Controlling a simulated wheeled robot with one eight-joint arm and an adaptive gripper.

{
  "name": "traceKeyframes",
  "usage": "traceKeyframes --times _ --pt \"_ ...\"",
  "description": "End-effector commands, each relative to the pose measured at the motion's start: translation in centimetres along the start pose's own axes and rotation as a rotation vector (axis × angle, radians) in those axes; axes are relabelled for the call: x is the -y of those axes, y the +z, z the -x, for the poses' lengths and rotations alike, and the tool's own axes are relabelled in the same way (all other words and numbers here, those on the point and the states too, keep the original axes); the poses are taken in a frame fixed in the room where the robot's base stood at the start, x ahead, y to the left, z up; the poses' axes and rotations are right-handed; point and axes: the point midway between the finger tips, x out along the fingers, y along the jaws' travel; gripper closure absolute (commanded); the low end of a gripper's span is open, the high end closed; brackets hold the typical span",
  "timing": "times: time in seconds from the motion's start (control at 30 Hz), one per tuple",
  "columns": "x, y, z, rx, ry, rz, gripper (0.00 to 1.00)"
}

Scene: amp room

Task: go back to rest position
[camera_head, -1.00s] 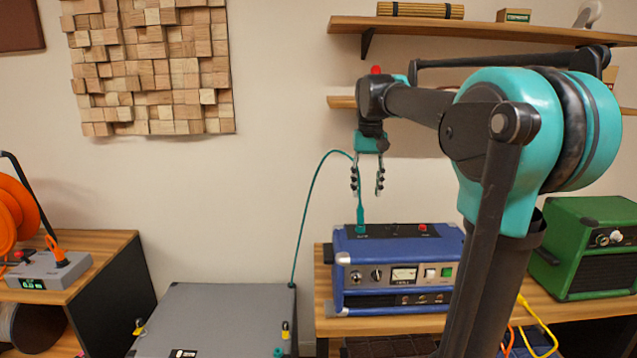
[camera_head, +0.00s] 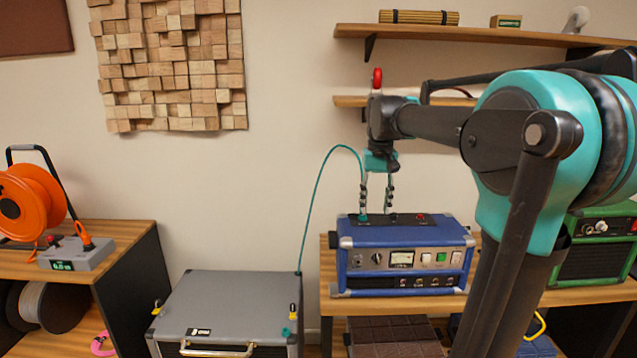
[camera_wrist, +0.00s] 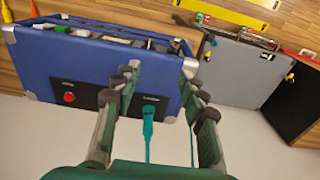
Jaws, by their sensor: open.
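My gripper (camera_head: 376,200) is open, fingers pointing down, just above the rear top of the blue amp (camera_head: 404,275) in the head view. In the wrist view my gripper (camera_wrist: 162,88) has its two fingers spread apart in front of the blue amp (camera_wrist: 70,65). A teal plug (camera_wrist: 148,122) stands at the black panel on the amp's top, seen between the fingers, and neither finger looks closed on it. Its teal cable (camera_head: 316,190) arches over to the grey case (camera_head: 232,300).
The grey case also shows in the wrist view (camera_wrist: 225,75). A green amp (camera_head: 590,262) stands at the right. An orange cable reel (camera_head: 30,205) stands at the left.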

Motion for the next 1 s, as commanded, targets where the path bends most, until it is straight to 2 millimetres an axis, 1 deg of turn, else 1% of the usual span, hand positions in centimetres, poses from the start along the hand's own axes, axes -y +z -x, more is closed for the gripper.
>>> traceKeyframes --times 0.17,0.27,0.37,0.47,0.5,0.57,0.6,0.7,0.8,0.83,0.9,1.0 --pt "-0.6 1.7 -3.3 -0.036 -0.002 -0.001 0.58" --pt "-0.9 3.0 -5.7 -0.064 -0.004 -0.001 0.58" --pt "-1.4 4.9 -8.7 -0.098 -0.005 -0.001 0.58" --pt "-2.0 7.8 -12.7 -0.144 -0.006 -0.002 0.58" --pt "-2.2 9.3 -14.5 -0.166 -0.006 -0.003 0.58" --pt "-2.6 11.7 -17.1 -0.199 -0.006 -0.003 0.58" --pt "-2.8 13.2 -18.7 -0.220 -0.005 -0.002 0.58" --pt "-3.2 16.8 -22.1 -0.265 -0.004 -0.002 0.58" --pt "-3.4 19.4 -24.4 -0.299 -0.002 -0.003 0.58" --pt "-3.5 20.0 -24.9 -0.307 -0.002 -0.003 0.58" --pt "-3.5 21.1 -25.7 -0.319 -0.001 -0.002 0.58" --pt "-3.6 21.7 -26.1 -0.327 0.000 -0.002 0.58"
